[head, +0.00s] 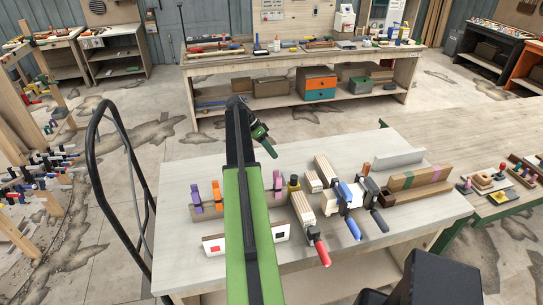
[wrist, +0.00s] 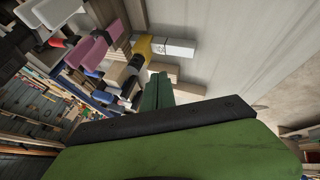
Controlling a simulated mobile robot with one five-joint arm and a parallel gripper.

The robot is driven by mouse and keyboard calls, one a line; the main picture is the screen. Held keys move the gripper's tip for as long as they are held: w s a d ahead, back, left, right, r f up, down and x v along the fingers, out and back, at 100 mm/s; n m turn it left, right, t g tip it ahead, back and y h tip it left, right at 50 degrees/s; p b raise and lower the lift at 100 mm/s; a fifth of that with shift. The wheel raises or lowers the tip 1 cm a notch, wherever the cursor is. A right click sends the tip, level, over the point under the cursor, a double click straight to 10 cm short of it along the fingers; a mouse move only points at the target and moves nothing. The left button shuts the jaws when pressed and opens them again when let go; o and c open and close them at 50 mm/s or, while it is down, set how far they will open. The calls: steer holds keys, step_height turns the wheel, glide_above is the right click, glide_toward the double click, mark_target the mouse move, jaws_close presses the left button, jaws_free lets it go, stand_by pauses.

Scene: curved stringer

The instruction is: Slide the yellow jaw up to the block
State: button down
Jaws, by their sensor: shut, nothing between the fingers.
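A small yellow jaw (head: 294,179) with a dark part stands on the workbench, just right of my green arm in the head view. In the wrist view the yellow jaw (wrist: 143,48) shows above my fingers, beside a pale block-like piece (wrist: 178,47); I cannot tell whether they touch. Wooden pieces (head: 325,171) lie right of the jaw in the head view; I cannot tell which is the task's block. My gripper (head: 262,139) hangs at the end of my raised arm. Its green fingers (wrist: 157,91) are shut and empty, apart from the jaw.
Purple and orange clamp parts (head: 205,198) stand left of my arm. Pink parts (head: 278,183) and clamps with blue (head: 354,226) and red (head: 322,253) handles stand to the right. The bench's left side (head: 182,250) is mostly clear.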

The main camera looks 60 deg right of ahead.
mark_target(288, 183)
steer(key=s+a+f+b, duration=0.1)
steer(key=s+f+b, duration=0.3)
steer(key=s, duration=0.3)
steer(key=shift+s+a+f, duration=0.15)
steer(key=shift+a+f, duration=0.2)
steer(key=shift+f, duration=0.4)
steer(key=shift+a, duration=0.1)
steer(key=shift+s+a, duration=0.95)
steer(key=shift+a, duration=0.1)
steer(key=shift+w+d, duration=0.1)
steer(key=shift+d, duration=0.05)
